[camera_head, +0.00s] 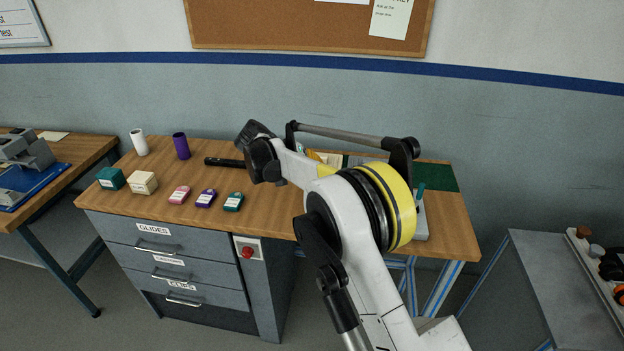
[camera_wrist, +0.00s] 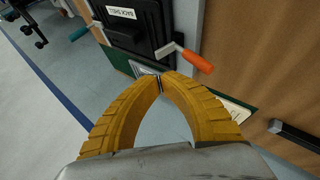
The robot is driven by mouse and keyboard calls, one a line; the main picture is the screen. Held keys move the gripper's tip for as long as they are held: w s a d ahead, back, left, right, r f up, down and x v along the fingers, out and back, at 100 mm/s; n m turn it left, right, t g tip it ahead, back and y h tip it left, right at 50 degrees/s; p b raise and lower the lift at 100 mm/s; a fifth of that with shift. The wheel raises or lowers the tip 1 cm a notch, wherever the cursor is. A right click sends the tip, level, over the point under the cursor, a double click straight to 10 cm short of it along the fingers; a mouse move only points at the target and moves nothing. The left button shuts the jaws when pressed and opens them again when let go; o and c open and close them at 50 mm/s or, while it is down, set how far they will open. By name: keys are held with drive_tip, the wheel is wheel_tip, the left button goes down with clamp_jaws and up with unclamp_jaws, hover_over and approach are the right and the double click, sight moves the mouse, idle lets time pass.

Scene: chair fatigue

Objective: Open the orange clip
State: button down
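The orange clip (camera_wrist: 197,62) shows in the wrist view as an orange handle on a metal lever, at the right side of a dark fixture (camera_wrist: 150,30) with a white label. My gripper (camera_wrist: 160,79) has yellow fingers whose tips meet just below the fixture's lower edge. It looks shut, with nothing visible between the tips. The tips are below and left of the orange handle, apart from it in the picture. In the head view my arm hides the orange clip and most of the gripper.
A teal handle (camera_wrist: 79,33) is at the fixture's left. The wooden bench (camera_head: 270,205) holds a white cylinder (camera_head: 139,142), a purple cylinder (camera_head: 181,146) and several small boxes at left. A dark bar (camera_wrist: 295,134) lies right of my gripper. A red button (camera_head: 247,252) is on the bench front.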

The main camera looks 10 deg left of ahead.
drive_tip(key=p+v, duration=0.1)
drive_tip(key=v, duration=0.8)
drive_tip(key=shift+a+f+p, duration=0.15)
drive_tip(key=shift+a+p, duration=0.2)
drive_tip(key=shift+a, duration=0.2)
drive_tip(key=shift+s, duration=0.15)
drive_tip(key=s+d+r+y+b, duration=0.1)
drive_tip(key=s+d+r, duration=0.25)
drive_tip(key=d, duration=0.45)
drive_tip(key=s+d+r+y+b, duration=0.1)
drive_tip(key=s+d+r+y, duration=0.15)
drive_tip(key=s+d, duration=0.35)
drive_tip(key=s+d+r+y+b, duration=0.1)
drive_tip(key=s+d+r, duration=0.25)
drive_tip(key=d, duration=0.55)
drive_tip(key=s+d+f+y+b, duration=0.1)
drive_tip(key=s+d+f, duration=0.2)
drive_tip(key=s, duration=0.4)
drive_tip(key=s+d+f+m+t+y+b, duration=0.1)
drive_tip(key=s+d+f, duration=0.2)
drive_tip(key=s, duration=0.5)
drive_tip(key=s+d+f+y+b, duration=0.1)
drive_tip(key=s+d+f, duration=0.2)
drive_tip(key=s, duration=0.4)
drive_tip(key=shift+s+d+f+m+t, duration=0.3)
drive_tip(key=shift+d+f+m, duration=0.1)
drive_tip(key=shift+d, duration=0.4)
